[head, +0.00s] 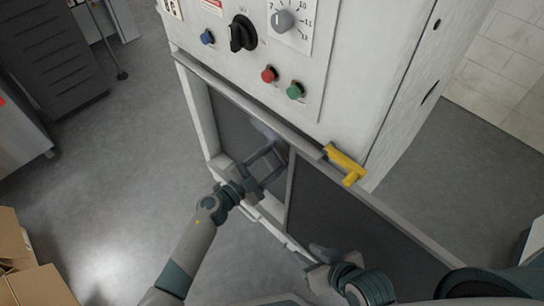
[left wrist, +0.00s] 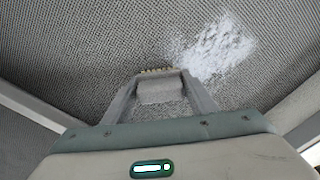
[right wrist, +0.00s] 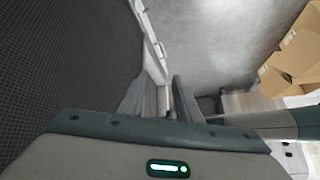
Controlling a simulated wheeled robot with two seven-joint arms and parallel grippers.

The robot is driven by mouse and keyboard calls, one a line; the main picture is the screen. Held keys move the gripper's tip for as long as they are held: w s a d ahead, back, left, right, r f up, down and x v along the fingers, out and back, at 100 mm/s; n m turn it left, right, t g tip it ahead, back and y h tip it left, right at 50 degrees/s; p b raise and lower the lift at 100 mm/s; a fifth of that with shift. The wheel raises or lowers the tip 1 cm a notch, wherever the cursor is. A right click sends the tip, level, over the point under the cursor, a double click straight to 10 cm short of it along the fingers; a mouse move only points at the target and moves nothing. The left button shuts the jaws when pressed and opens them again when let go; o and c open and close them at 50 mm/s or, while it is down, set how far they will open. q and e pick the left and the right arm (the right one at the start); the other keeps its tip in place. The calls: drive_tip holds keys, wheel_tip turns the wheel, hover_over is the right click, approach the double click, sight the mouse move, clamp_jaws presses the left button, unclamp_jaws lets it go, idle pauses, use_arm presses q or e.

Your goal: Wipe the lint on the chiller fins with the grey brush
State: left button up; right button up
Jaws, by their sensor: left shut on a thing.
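The grey brush (left wrist: 160,92) is between the fingers of my left gripper (left wrist: 160,98), which is shut on it. Its pale bristles (left wrist: 157,71) point at the dark mesh-like chiller fins (left wrist: 90,60); I cannot tell whether they touch. A white lint patch (left wrist: 218,48) lies on the fins just beyond and to the right of the brush. In the head view my left gripper (head: 270,162) is at the left fin panel (head: 235,132). My right gripper (head: 318,262) is low beside the right panel (head: 350,235). In the right wrist view its fingers (right wrist: 158,98) stand apart, empty.
The white machine (head: 280,60) has knobs and coloured buttons above the panels. A yellow handle (head: 345,163) sticks out at the frame's top edge. Cardboard boxes (head: 30,270) stand at the lower left. Grey floor (head: 130,160) lies open left of the machine.

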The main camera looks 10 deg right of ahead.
use_arm(q)
drive_tip(key=shift+d+r, duration=0.15)
drive_tip(key=shift+d, duration=0.05)
drive_tip(key=shift+s+r+p, duration=0.1)
drive_tip(key=shift+r+p, duration=0.7)
drive_tip(key=shift+p, duration=0.15)
drive_tip(key=shift+a, duration=0.15)
drive_tip(key=shift+w+a+f, duration=0.15)
drive_tip(key=shift+w+a, duration=0.95)
drive_tip(key=shift+w, duration=0.3)
drive_tip(key=shift+w, duration=0.1)
drive_tip(key=shift+w+a+b, duration=0.2)
drive_tip(key=shift+w+a, duration=0.3)
drive_tip(key=shift+w, duration=0.2)
drive_tip(key=shift+w+a+b, duration=0.15)
drive_tip(key=shift+w+a, duration=0.3)
drive_tip(key=shift+w, duration=0.25)
drive_tip(key=shift+w, duration=0.1)
